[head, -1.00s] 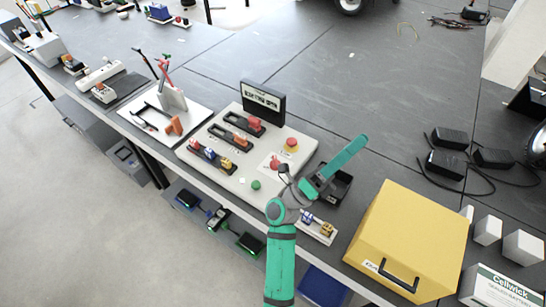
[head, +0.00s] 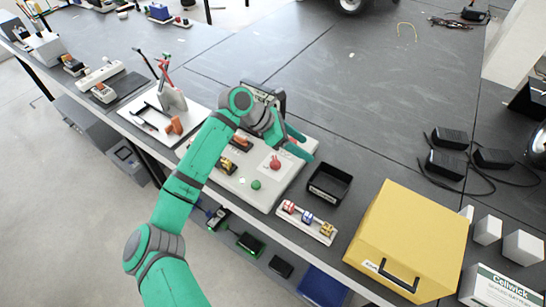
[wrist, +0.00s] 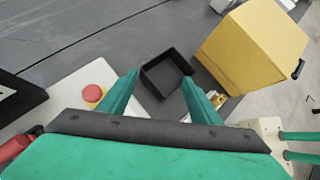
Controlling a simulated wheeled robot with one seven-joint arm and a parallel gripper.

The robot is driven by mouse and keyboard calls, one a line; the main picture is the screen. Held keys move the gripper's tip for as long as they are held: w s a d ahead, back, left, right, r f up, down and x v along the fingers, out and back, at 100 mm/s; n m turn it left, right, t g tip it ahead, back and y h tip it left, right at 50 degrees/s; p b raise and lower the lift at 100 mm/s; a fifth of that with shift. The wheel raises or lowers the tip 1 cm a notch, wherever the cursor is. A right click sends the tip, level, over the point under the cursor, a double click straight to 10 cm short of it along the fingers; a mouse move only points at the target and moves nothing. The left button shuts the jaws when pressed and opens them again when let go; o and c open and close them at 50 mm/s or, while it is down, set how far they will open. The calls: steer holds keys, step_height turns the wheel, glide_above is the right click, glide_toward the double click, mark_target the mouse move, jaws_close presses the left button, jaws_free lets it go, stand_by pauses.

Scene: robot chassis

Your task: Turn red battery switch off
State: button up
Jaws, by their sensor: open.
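The light grey control panel (head: 292,173) lies on the dark bench. A red rotary knob (head: 275,163), which looks like the battery switch, stands on a pale plate near the panel's right part. Its exact angle is too small to read. My gripper (head: 302,144) is open and empty above the panel's far right part, just beyond the knob. In the wrist view my fingers (wrist: 160,84) are apart with nothing between them. The knob is not seen in the wrist view.
A black open tray (head: 329,184) and a yellow box (head: 408,240) stand right of the panel. A green button (head: 256,184) is on the panel, and a small strip with coloured parts (head: 306,222) is near the front edge. A black display stands behind my gripper.

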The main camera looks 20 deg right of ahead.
mark_target(275, 160)
steer(key=w+a+t+y, duration=0.1)
steer(key=w+a+y, duration=0.15)
steer(key=a, duration=0.35)
steer(key=w+a+t+y, duration=0.1)
steer(key=w+a+y, duration=0.1)
steer(key=w+a, duration=0.25)
steer(key=x, duration=1.1)
steer(key=shift+s+a, duration=0.25)
steer(key=shift+a, duration=0.05)
steer(key=shift+c, duration=0.6)
steer(key=c, duration=0.9)
